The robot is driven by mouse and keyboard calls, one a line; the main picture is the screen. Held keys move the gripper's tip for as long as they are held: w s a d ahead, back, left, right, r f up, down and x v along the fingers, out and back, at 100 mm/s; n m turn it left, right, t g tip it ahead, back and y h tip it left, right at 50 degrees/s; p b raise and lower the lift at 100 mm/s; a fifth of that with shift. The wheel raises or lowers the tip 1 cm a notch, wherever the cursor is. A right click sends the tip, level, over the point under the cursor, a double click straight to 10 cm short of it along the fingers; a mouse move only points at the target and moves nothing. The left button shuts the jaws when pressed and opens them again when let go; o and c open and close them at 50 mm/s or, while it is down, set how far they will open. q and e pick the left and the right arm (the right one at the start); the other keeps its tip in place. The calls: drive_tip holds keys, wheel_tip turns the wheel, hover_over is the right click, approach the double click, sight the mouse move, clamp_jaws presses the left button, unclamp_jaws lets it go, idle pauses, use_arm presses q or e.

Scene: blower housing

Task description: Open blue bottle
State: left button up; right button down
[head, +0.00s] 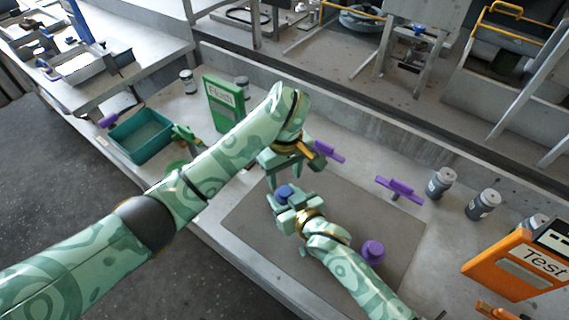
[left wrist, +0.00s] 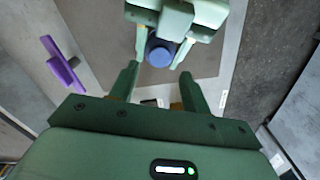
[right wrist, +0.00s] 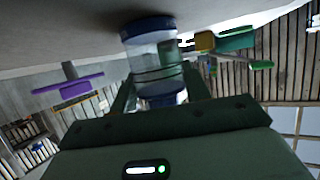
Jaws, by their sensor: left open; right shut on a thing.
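The blue bottle shows its blue cap (head: 284,191) near the middle of the head view, above the grey mat. In the right wrist view the bottle (right wrist: 152,55) has a clear body with blue ends, between the fingers. My right gripper (head: 287,203) is shut on the bottle's body. My left gripper (head: 281,176) is open just above the cap, fingers pointing down. In the left wrist view the blue cap (left wrist: 160,53) lies beyond the open fingertips (left wrist: 158,82), apart from them. Most of the bottle's body is hidden in the head view.
The grey mat (head: 245,215) lies under my arms. A purple-handled tool (head: 400,190) and a purple knob (head: 372,251) stand on the right side. Several grey jars (head: 440,182), an orange Test box (head: 515,265), a green Flush box (head: 222,105) and a teal tray (head: 140,135) surround the area.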

sight(285, 191)
use_arm(q)
wheel_tip(285, 191, down, 5)
drive_tip(key=c, duration=1)
drive_tip(key=n, duration=0.5)
drive_tip(key=shift+d, duration=0.1)
drive_tip(key=n, duration=0.5)
drive_tip(key=o, duration=1.1)
drive_tip(key=shift+c, duration=0.2)
